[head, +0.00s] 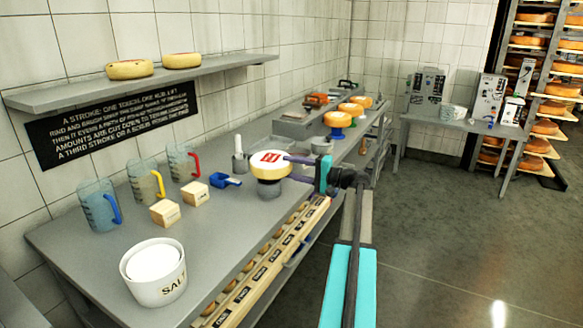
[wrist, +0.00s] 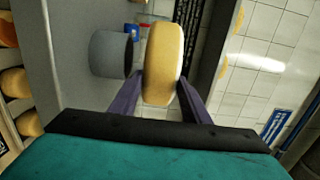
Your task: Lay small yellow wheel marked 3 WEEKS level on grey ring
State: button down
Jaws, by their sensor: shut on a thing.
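The small yellow wheel (head: 270,169) has a red and white label on its upper face; I cannot read the print. My gripper (head: 288,161) is shut on it, with the purple fingers on either side of its rim. The wheel looks about level, directly over the grey ring (head: 268,190) on the workbench. In the wrist view the wheel (wrist: 162,62) sits between the fingers (wrist: 160,88), and the grey ring (wrist: 108,54) is beside it in the picture with a narrow gap between them. The ring's top is mostly hidden by the wheel in the head view.
On the bench (head: 205,255) are a salt tub (head: 154,275), wooden blocks (head: 165,212), a blue scoop (head: 226,180) and measuring jugs (head: 99,207). A shelf (head: 220,61) carries two wheels.

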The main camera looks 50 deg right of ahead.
jog(key=shift+f+b, duration=0.5)
jog(key=shift+f, duration=0.85)
jog(key=shift+f, duration=0.3)
jog(key=c, duration=0.9)
grip_release()
jog(key=shift+f, duration=0.2)
jog(key=b+v, duration=0.2)
jog(key=v, duration=1.2)
jog(key=shift+r, duration=0.1)
